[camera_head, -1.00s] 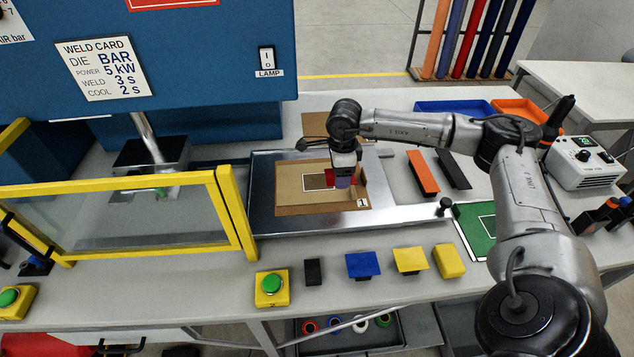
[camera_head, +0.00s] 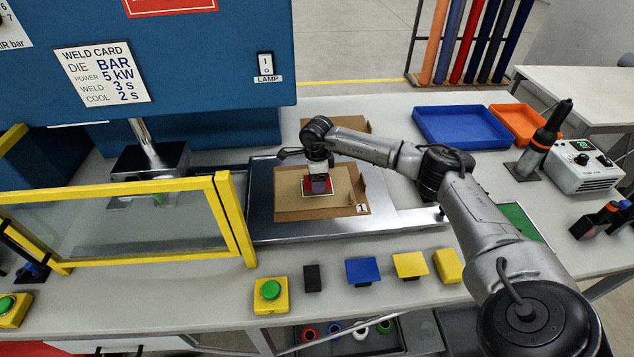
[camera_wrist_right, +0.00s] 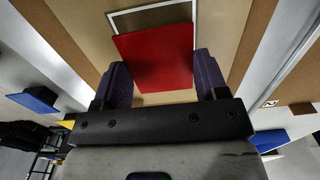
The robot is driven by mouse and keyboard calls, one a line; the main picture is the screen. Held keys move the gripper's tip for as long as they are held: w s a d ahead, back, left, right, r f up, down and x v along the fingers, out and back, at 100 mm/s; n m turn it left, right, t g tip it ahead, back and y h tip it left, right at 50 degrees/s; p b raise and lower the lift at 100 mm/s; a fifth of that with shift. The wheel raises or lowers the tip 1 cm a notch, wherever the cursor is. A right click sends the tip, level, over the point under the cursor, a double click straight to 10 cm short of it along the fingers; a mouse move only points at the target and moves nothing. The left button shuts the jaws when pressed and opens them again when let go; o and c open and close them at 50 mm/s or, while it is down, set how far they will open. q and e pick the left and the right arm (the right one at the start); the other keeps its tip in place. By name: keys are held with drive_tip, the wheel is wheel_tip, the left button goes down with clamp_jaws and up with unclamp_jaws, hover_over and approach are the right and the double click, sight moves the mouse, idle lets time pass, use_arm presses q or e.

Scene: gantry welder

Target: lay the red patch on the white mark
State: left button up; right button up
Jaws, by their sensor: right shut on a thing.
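The white mark (camera_wrist_right: 150,18) is a white rectangular outline on the board. The patch covers much of it in the wrist view, with its far end and part of its sides showing beyond the patch. I cannot tell whether the patch touches the board. My left gripper is not in view.
The board lies on a metal plate (camera_head: 262,215). A yellow-framed guard (camera_head: 235,220) stands left of it. A green button (camera_head: 270,290) and several small blocks line the front edge. A blue tray (camera_head: 462,128) and an orange tray (camera_head: 517,122) are at the back right.

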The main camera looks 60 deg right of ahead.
wheel_tip(320, 180, down, 2)
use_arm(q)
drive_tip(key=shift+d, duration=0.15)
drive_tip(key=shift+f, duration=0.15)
use_arm(e)
drive_tip(key=shift+f, duration=0.1)
